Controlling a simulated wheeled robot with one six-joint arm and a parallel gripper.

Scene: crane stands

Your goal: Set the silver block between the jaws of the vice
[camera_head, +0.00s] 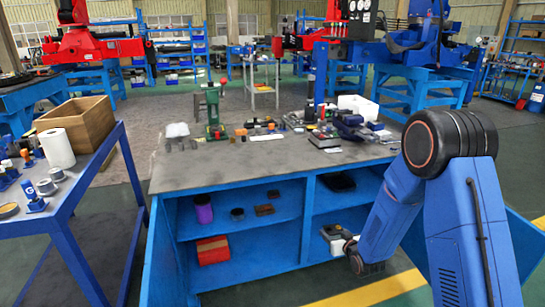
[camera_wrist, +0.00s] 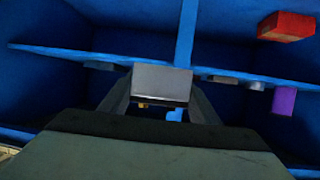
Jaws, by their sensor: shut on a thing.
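The silver block (camera_wrist: 162,80) is a small grey box with a dark lower edge. In the wrist view it sits between the two fingers of my gripper (camera_wrist: 160,92), which is shut on it. The fingers touch its left and right sides. I cannot pick out the vice for certain among the small tools on the bench top.
The workbench (camera_head: 255,173) has open blue shelves holding a purple can (camera_head: 203,209) and a red box (camera_head: 212,250). A green press-like tool (camera_head: 214,112) stands on top. Its front left top is bare. A blue side table (camera_head: 72,205) bears a wooden crate (camera_head: 82,135).

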